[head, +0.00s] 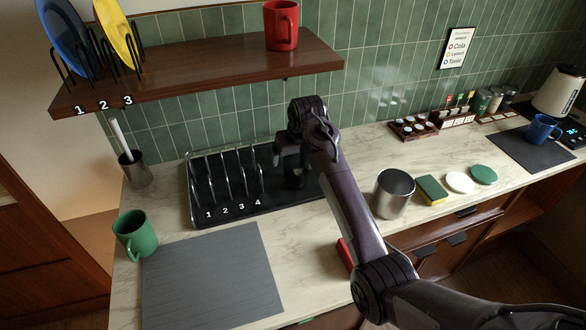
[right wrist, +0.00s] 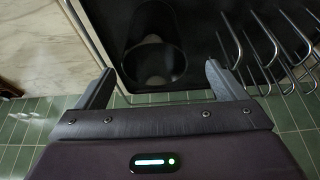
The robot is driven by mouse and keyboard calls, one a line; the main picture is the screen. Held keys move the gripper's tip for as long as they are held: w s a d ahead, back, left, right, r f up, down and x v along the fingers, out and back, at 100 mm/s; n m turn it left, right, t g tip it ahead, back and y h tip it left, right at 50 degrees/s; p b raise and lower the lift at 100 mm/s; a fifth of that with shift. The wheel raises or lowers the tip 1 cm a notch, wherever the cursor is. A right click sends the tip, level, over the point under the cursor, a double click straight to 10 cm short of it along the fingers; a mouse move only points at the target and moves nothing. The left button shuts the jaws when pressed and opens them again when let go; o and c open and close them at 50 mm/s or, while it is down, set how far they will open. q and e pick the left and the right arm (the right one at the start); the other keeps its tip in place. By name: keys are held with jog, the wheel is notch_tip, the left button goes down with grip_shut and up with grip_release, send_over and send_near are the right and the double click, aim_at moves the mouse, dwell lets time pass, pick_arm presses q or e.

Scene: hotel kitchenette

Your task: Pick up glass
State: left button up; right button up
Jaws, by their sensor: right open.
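A dark, see-through glass (right wrist: 152,30) shows in the right wrist view on the black tray of the dish rack (head: 176,192). My right gripper (right wrist: 157,70) is open, with one finger on each side of the near part of the glass in that picture. I cannot tell whether the fingers touch it. In the head view my right gripper (head: 287,165) is low over the right part of the tray, and my own arm and hand hide most or all of the glass there. My left gripper is not in view.
The rack's wire slots (head: 225,180) stand left of my gripper. A metal canister (head: 393,195) and a sponge (head: 432,190) stand right of my arm. A green mug (head: 135,236) and grey mat (head: 210,280) are at front left. A shelf (head: 200,72) with a red mug (head: 282,25) is above.

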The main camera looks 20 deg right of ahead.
aim_at(295, 164)
jog(key=shift+w+d+f+p, duration=0.1)
jog(key=shift+d+f+p, duration=0.1)
jog(key=shift+f+p, duration=0.65)
jog(key=x, duration=0.4)
jog(key=shift+w+d+p, duration=0.1)
jog(key=shift+w+p, duration=0.1)
jog(key=shift+p, duration=0.15)
jog(key=shift+s, duration=0.1)
jog(key=c, duration=0.8)
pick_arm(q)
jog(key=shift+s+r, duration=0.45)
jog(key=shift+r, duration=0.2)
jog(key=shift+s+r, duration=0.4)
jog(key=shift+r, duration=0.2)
pick_arm(e)
jog(key=c, duration=0.5)
jog(key=shift+r, duration=0.1)
